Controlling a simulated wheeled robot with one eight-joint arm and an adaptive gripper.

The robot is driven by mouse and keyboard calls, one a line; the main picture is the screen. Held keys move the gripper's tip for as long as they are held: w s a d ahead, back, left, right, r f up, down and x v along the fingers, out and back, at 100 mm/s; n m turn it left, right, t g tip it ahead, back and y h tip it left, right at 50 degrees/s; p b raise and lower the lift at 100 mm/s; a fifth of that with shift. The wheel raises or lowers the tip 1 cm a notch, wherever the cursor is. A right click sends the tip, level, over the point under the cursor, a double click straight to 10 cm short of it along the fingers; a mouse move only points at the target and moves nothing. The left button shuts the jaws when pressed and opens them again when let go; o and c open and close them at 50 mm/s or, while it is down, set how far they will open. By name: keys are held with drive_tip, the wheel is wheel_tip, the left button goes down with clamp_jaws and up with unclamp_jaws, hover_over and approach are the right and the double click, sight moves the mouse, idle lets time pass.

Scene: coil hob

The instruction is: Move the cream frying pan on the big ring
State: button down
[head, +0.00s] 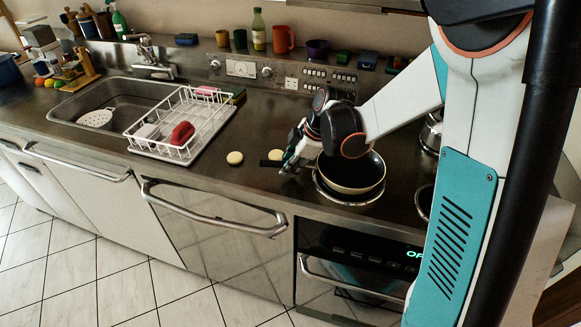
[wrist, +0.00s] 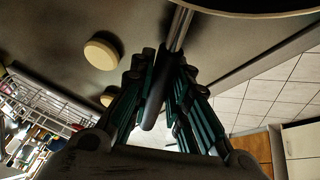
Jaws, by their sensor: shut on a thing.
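The cream frying pan (head: 352,176) has a dark inside and is at the front of the hob, over a ring with a bright metal rim (head: 346,202). The pan looks roughly level and sits slightly toward the back right of that rim. I cannot tell whether it touches the ring. My gripper (head: 285,164) is left of the pan, shut on its dark handle (head: 270,163). In the wrist view the handle (wrist: 152,105) lies between both fingers of my gripper (wrist: 160,85), and the pan's edge (wrist: 250,10) shows at the top.
Two cream discs (head: 235,158) (head: 275,155) lie on the counter left of the pan. A white dish rack (head: 180,125) stands beside the sink. A metal pot (head: 431,135) and a dark round item (head: 424,202) are at right, partly hidden by my arm. Mugs and bottles line the back ledge.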

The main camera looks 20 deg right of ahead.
drive_tip(key=c, duration=1.5)
unclamp_jaws()
drive_tip(key=shift+c, duration=0.2)
drive_tip(key=p+v, duration=0.4)
drive_tip(key=v, duration=0.8)
drive_tip(key=shift+s+r, duration=0.1)
drive_tip(key=shift+r, duration=0.05)
